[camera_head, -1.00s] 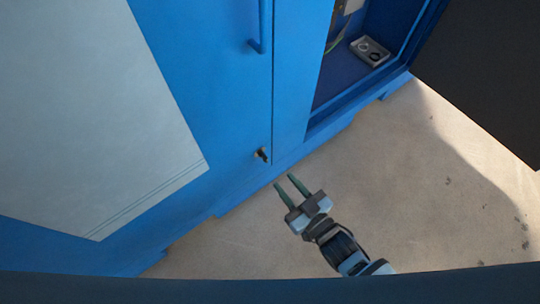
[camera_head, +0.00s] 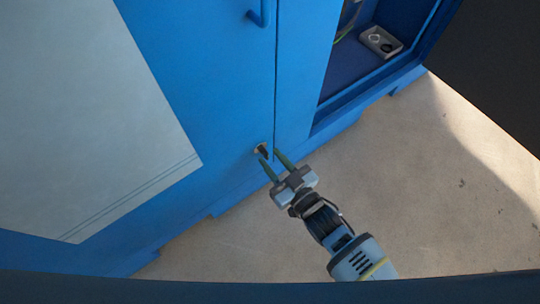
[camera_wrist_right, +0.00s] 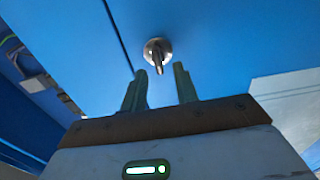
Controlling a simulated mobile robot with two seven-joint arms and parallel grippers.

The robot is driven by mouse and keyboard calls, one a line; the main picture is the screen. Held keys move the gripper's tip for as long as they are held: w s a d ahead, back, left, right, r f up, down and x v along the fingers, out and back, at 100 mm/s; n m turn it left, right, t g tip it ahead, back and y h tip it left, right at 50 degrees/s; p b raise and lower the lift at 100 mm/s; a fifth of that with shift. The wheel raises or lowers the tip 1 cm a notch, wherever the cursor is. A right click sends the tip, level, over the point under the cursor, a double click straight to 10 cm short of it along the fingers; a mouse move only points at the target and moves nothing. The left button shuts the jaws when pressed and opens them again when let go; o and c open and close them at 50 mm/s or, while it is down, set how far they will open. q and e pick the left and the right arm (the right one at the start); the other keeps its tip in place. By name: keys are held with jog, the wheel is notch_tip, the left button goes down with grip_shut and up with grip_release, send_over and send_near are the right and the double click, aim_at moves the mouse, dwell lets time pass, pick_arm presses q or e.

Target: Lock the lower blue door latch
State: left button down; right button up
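The lower latch (camera_head: 262,149) is a small metal knob with a short lever, low on the blue door (camera_head: 215,75) near its right edge. In the right wrist view the latch (camera_wrist_right: 157,52) has a round base and a lever pointing down toward the gap between my fingers. My right gripper (camera_head: 273,157) is open, its two green fingertips close to the latch. My left gripper is not in view.
To the right is an open compartment with a grey box (camera_head: 381,42) inside. A dark panel (camera_head: 500,60) stands at the far right. The concrete floor (camera_head: 430,200) is clear.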

jog(key=shift+x, duration=0.8)
jog(key=shift+c, duration=0.3)
grip_shut()
